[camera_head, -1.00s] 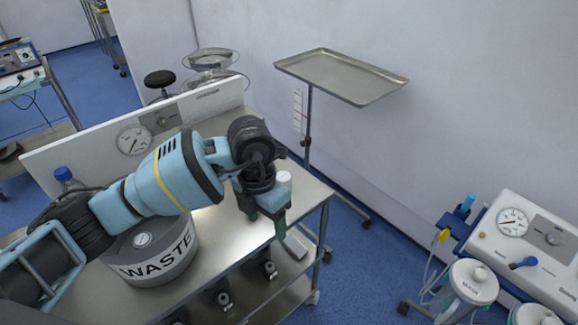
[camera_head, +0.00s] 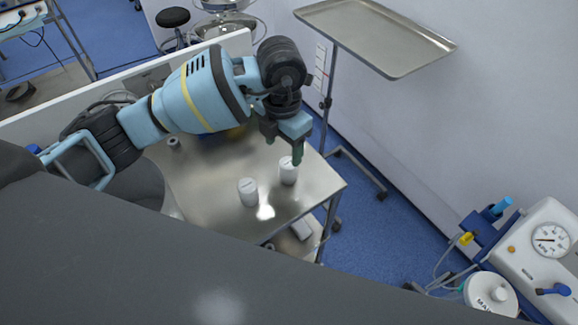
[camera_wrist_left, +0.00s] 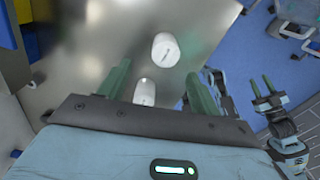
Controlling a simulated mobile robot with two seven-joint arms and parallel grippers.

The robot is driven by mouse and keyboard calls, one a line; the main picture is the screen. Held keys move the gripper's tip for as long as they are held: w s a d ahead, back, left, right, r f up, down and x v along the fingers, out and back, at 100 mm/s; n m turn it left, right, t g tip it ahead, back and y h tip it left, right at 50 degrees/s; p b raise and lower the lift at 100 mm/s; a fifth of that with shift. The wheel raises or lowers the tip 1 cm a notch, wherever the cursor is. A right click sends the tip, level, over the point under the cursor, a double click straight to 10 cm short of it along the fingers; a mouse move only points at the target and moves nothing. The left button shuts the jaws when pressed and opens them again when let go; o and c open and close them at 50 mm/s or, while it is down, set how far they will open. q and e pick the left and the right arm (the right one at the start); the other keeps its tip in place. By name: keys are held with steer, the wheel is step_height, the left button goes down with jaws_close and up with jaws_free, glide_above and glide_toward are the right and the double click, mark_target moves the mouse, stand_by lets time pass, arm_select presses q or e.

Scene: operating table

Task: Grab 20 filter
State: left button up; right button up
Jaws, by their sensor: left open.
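Two white cylinders, possibly the filters, stand on the steel table; their labels are too small to read. In the head view one cylinder (camera_head: 248,192) stands to the left and the other cylinder (camera_head: 288,172) to the right. My left gripper (camera_head: 296,152) points down over the right one, its fingertips overlapping the cylinder's top edge. In the left wrist view my left gripper (camera_wrist_left: 160,88) is open and empty. One cylinder (camera_wrist_left: 145,92) shows between its fingers, partly hidden by the gripper body; another cylinder (camera_wrist_left: 165,49) lies farther up. My right gripper (camera_wrist_left: 262,86) appears open, away from the table.
The steel table (camera_head: 215,180) has free surface around the cylinders. A tray (camera_head: 380,35) on a stand is behind to the right. A suction unit (camera_head: 540,245) with a gauge stands at the right. A dark grey shape covers the bottom of the head view.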

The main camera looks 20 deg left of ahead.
mark_target(287, 164)
arm_select(q)
steer(key=shift+f, duration=0.9)
arm_select(e)
steer(key=shift+w, duration=0.25)
arm_select(q)
steer(key=f, duration=0.3)
steer(key=d+f, duration=0.1)
steer(key=f, duration=0.1)
steer(key=shift+f, duration=0.1)
steer(key=shift+a, duration=0.1)
steer(key=c, duration=1)
arm_select(e)
steer(key=shift+w+r, duration=0.15)
arm_select(q)
steer(key=shift+c, duration=0.2)
arm_select(e)
steer(key=shift+r, duration=0.1)
